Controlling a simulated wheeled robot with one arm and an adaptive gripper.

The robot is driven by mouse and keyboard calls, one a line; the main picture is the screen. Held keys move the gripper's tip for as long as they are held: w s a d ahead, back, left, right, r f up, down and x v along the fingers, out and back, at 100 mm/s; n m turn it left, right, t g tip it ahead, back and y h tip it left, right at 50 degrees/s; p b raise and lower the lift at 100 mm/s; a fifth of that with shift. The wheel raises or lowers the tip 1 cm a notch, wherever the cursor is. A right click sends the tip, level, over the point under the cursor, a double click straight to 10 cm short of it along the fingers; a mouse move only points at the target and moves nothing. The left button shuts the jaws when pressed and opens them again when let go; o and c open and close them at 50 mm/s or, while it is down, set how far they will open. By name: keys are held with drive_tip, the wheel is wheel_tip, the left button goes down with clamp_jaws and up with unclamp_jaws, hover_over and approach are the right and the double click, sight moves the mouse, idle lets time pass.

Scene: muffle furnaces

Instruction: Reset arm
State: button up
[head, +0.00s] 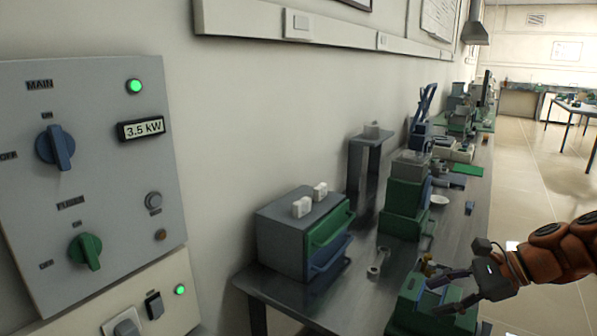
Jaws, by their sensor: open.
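My gripper (449,293) is at the lower right of the head view, on the end of my orange arm. Its dark fingers point left and are spread apart, with nothing seen between them. It shows over a green box-like item (408,318) at the bench's near end; whether it touches that item I cannot tell. A grey control panel (105,190) fills the left side. Its blue MAIN knob (55,148) is upright towards ON, its display (141,129) reads 3.5 kW, and its upper lamp (135,87) glows green. The green lower knob (85,251) also stands near upright.
A long dark bench (459,222) runs along the wall, crowded with equipment. A grey cabinet with green and blue drawer fronts (283,238) stands at its near left. A second table (578,106) stands far right. The tiled floor (535,165) right of the bench looks clear.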

drive_tip(key=s+a+f+n+g+h+b, duration=0.2)
drive_tip(key=s+a+f+n+g, duration=0.1)
drive_tip(key=s+a+f+n, duration=0.25)
drive_tip(key=s+a+f+n+g+h+b, duration=0.1)
drive_tip(key=s+a+f+n+g+h, duration=0.2)
drive_tip(key=s+a, duration=0.5)
drive_tip(key=s+d+f+n+h+b, duration=0.1)
drive_tip(key=s+f+n+h+b, duration=0.1)
drive_tip(key=s+f+n, duration=0.4)
drive_tip(key=s+f+n+h+b, duration=0.2)
drive_tip(key=s+f+n+h, duration=0.15)
drive_tip(key=s, duration=0.35)
drive_tip(key=s+p+v, duration=0.1)
drive_tip(key=p+v, duration=0.7)
drive_tip(key=v, duration=0.1)
drive_tip(key=s+d+p+v, duration=0.1)
drive_tip(key=s+p+v, duration=0.1)
drive_tip(key=p+v, duration=0.7)
drive_tip(key=shift+d+r+y, duration=0.25)
drive_tip(key=shift+r+y, duration=0.1)
drive_tip(key=shift+r, duration=0.4)
drive_tip(key=shift+w, duration=0.15)
